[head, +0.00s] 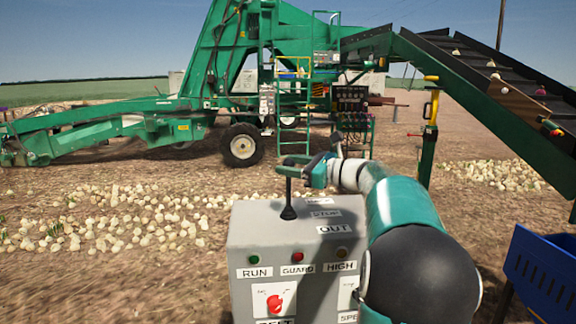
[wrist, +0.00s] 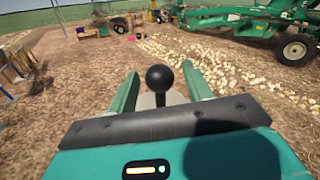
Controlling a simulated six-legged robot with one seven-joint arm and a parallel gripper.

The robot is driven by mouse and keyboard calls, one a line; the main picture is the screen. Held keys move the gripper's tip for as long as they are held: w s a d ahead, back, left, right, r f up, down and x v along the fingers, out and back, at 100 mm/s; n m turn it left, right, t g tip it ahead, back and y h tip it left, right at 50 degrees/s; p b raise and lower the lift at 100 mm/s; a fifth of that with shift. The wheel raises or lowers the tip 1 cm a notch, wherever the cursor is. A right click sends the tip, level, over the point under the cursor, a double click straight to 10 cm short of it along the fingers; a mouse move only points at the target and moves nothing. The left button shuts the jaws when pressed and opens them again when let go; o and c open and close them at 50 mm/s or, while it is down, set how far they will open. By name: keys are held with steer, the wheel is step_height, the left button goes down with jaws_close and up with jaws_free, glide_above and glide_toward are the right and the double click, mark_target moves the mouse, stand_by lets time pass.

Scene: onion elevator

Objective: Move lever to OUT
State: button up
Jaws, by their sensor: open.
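The lever (head: 289,195) is a black stick on top of a grey control box (head: 250,232). It stands about upright at the box's back left in the head view. The OUT label (head: 333,229) is on the top near the front edge, with two more labels behind it. My gripper (head: 298,168) is at the lever's upper end and partly hides its knob. In the wrist view the round black knob (wrist: 159,78) sits between the two green fingers, with a gap on each side. My gripper is open. Contact with the lever cannot be seen.
The box front has RUN, GUARD and HIGH lamps and a red knob (head: 275,301). My arm covers its right side. A blue bin (head: 543,270) stands at right, under a green conveyor (head: 480,95). A green machine (head: 235,60) and onion rows lie behind.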

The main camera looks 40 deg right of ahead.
steer(key=shift+w+a+r, duration=0.1)
steer(key=shift+a+r, duration=0.05)
steer(key=shift+w, duration=0.45)
steer(key=shift+s, duration=0.25)
steer(key=shift+c, duration=0.2)
steer(key=shift+w, duration=0.1)
steer(key=c, duration=0.4)
jaws_close()
steer(key=s+a+f+n+t+y, duration=0.1)
steer(key=s+a+n+t, duration=0.1)
steer(key=s, duration=0.3)
steer(key=shift+s+a+f+n, duration=0.2)
steer(key=shift+a+f+n, duration=0.2)
steer(key=shift+a+n, duration=0.45)
